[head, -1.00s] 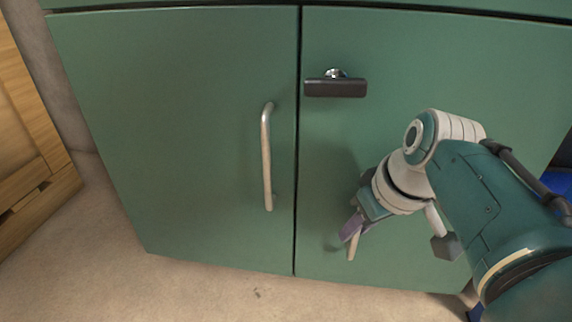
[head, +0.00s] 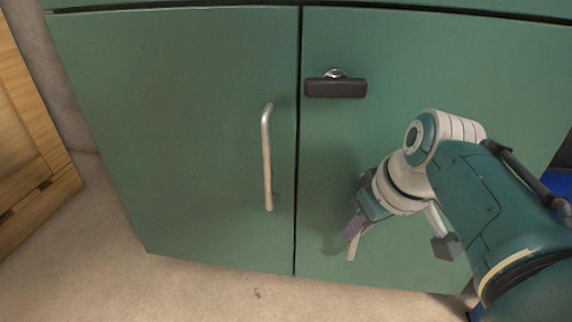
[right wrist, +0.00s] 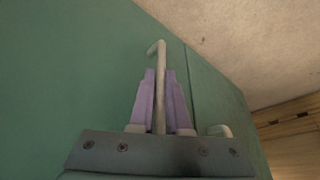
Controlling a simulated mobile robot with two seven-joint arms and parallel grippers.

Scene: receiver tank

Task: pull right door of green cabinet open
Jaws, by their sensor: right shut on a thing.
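The green cabinet's right door (head: 400,50) looks shut, with a narrow dark seam between it and the left door (head: 180,110). My right gripper (head: 353,236) is low in front of the right door, its purple fingers shut on that door's pale bar handle (head: 351,250). In the right wrist view the handle (right wrist: 161,65) runs between the two fingers (right wrist: 160,105), its bent end beyond their tips. My arm and gripper hide most of the handle in the head view. My left gripper is not in view.
The left door has its own metal bar handle (head: 267,160). A dark latch (head: 336,88) sticks out high on the right door, near the seam. A wooden piece of furniture (head: 35,150) stands at the left. Bare floor (head: 230,290) lies in front of the cabinet.

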